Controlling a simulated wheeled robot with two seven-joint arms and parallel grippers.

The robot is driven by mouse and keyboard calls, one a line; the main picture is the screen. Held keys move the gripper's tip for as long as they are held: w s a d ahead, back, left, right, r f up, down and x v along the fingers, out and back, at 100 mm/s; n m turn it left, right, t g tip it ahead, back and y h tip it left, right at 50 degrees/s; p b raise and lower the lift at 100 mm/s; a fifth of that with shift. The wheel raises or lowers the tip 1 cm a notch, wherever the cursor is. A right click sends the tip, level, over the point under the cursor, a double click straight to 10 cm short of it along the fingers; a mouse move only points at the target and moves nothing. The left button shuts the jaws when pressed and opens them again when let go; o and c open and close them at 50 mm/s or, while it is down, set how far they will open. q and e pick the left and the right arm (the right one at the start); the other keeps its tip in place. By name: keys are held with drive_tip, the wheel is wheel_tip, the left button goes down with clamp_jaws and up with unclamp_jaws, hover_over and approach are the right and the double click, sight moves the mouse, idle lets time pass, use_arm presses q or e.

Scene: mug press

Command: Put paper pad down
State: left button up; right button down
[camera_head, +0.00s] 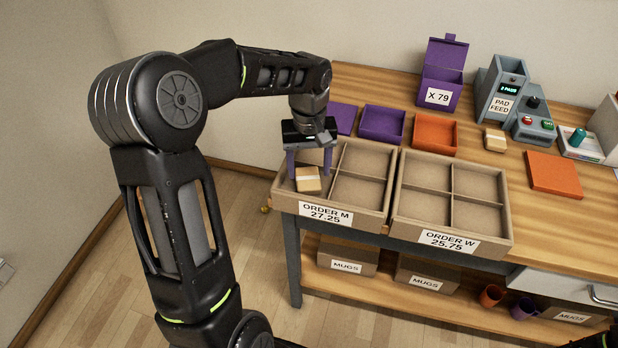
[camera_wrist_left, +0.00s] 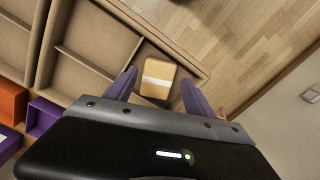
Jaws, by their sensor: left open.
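A tan paper pad (camera_head: 308,180) with a pale band lies in the front left compartment of the ORDER M tray (camera_head: 325,214). It also shows in the left wrist view (camera_wrist_left: 157,78), just beyond and between the two purple fingertips. My left gripper (camera_head: 309,172) is open over that compartment, with its fingers pointing down on either side of the pad. A gap shows between the fingers and the pad in the left wrist view. The gripper body hides the back left compartment in part.
The ORDER W tray (camera_head: 441,240) stands to the right, with empty compartments. Behind are purple (camera_head: 383,124) and orange (camera_head: 435,133) open boxes. Another tan pad (camera_head: 495,139) lies by the PAD FEED machine (camera_head: 501,92). An orange slab (camera_head: 554,174) lies on the right.

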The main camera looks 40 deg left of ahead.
sight(309, 184)
use_arm(q)
wheel_tip(309, 184, up, 7)
